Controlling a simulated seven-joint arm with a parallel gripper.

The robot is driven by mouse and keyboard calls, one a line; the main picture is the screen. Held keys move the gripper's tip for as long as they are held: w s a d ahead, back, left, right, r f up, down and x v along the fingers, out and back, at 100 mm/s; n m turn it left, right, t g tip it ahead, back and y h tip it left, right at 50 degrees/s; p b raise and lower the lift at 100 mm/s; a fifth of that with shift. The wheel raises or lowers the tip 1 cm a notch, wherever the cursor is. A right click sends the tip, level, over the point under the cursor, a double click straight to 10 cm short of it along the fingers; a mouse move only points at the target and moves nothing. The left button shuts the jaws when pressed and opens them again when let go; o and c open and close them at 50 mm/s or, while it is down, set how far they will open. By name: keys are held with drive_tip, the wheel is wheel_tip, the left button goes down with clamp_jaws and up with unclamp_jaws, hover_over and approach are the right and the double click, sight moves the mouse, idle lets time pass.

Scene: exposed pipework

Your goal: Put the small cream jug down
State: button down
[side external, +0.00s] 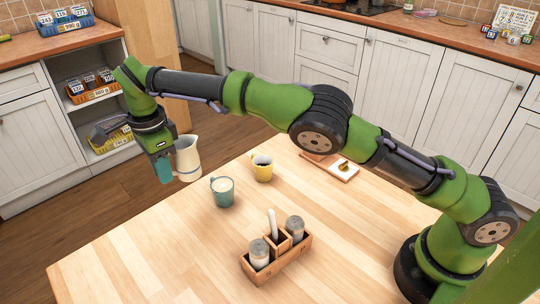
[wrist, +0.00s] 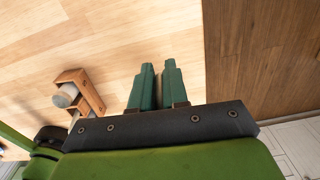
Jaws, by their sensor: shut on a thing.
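The small cream jug (side external: 188,158) is upright in the side external view, up in the air around the table's far left edge. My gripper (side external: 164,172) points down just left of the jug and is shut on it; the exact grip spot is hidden. In the wrist view my gripper's two green fingers (wrist: 158,82) are close together, and the jug cannot be made out there. The wooden table (side external: 130,255) lies below, and its bare top also shows in the wrist view (wrist: 150,30).
A teal mug (side external: 222,194) with pale contents and a yellow mug (side external: 262,170) stand right of the jug. A wooden caddy (side external: 285,262) with shakers is nearer the camera. A small board (side external: 342,175) lies farther back. The table's left part is clear.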

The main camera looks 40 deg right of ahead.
drive_tip(key=d+r, duration=0.1)
drive_tip(key=d, duration=0.1)
drive_tip(key=s+d+r, duration=0.1)
drive_tip(key=d, duration=0.1)
drive_tip(key=s+d+r, duration=0.1)
drive_tip(key=d, duration=0.1)
drive_tip(key=shift+d+r, duration=0.2)
drive_tip(key=shift+d, duration=0.15)
drive_tip(key=s+d, duration=0.6)
drive_tip(key=d, duration=0.2)
drive_tip(key=shift+n, duration=0.6)
drive_tip(key=s+d+f, duration=0.2)
drive_tip(key=s+f, duration=0.1)
drive_tip(key=s+d+f, duration=0.3)
drive_tip(key=s+f, duration=0.1)
drive_tip(key=s+d+f, duration=0.3)
drive_tip(key=s, duration=0.1)
drive_tip(key=shift+f, duration=2.5)
drive_tip(key=shift+f, duration=0.1)
drive_tip(key=c, duration=1.6)
unclamp_jaws()
drive_tip(key=shift+f, duration=0.1)
drive_tip(key=o, duration=0.5)
